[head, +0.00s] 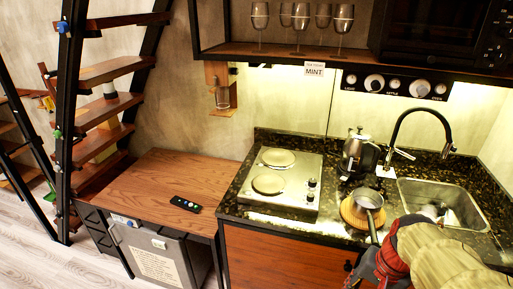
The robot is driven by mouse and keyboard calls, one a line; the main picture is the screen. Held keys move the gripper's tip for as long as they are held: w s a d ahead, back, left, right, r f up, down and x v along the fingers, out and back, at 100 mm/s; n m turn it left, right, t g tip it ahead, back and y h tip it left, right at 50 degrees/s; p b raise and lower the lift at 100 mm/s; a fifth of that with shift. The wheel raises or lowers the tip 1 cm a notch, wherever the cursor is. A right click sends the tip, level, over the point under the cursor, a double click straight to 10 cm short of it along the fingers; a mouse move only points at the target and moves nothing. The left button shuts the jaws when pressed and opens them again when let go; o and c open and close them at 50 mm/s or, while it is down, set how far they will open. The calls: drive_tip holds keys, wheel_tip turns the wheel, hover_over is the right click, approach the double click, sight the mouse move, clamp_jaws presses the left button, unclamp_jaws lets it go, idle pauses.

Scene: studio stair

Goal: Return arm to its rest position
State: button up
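My arm comes in at the bottom right corner, with beige, red and dark parts, in front of the counter edge by the sink. The dark end that appears to be my gripper (368,270) is low at the bottom edge, in front of the wooden cabinet front. Its fingers are small, dark and partly cut off, so I cannot tell whether they are open or shut. I see no object clearly held in it.
A small pan (368,198) rests on a round wooden board (352,213), its handle toward my arm. A kettle (357,152), a sink (455,192) with black faucet (420,112), and a two-plate hob (283,200) are close. A remote (185,204) lies on the wooden top (165,172).

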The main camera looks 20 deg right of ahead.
drive_tip(key=w+a+r+n+t, duration=0.1)
drive_tip(key=a+r+n+t, duration=0.1)
drive_tip(key=a+r+n, duration=0.3)
drive_tip(key=w+a+r+n+t, duration=0.1)
drive_tip(key=a+r+n, duration=0.3)
drive_tip(key=a, duration=0.6)
drive_tip(key=shift+w+a+r+n+t+h, duration=0.3)
drive_tip(key=shift+r+n+t, duration=0.1)
drive_tip(key=shift+r, duration=0.4)
